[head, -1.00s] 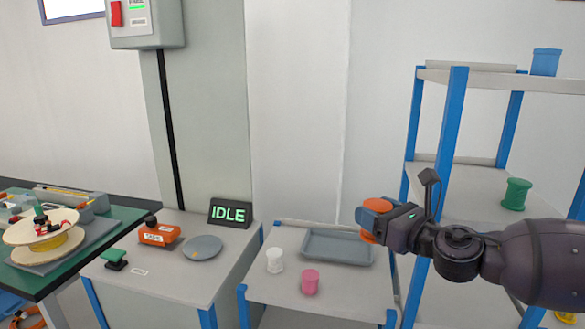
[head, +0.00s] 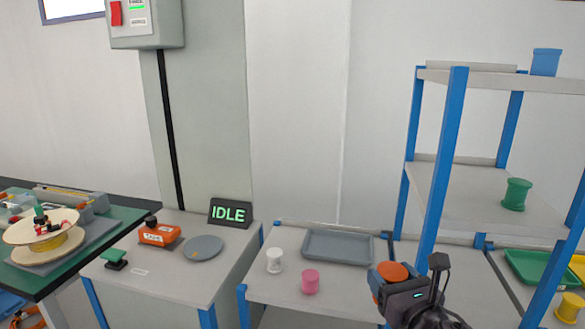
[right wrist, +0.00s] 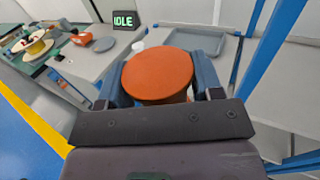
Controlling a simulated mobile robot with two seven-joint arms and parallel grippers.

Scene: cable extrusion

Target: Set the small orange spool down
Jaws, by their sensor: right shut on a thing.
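The small orange spool (head: 391,271) is held in my right gripper (head: 388,282), near the right front corner of the low table in the head view. In the right wrist view the spool's round orange top (right wrist: 157,75) faces the camera, with a blue finger on each side of it. The spool looks roughly upright. I cannot tell whether its base touches anything. My left gripper is not in view.
A grey tray (head: 338,247) lies on the low table (head: 262,293), with a white spool (head: 274,260) and a pink spool (head: 310,281) in front. A blue-post shelf (head: 440,180) stands at right, holding a green spool (head: 515,195). A green tray (head: 540,268) lies behind its post.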

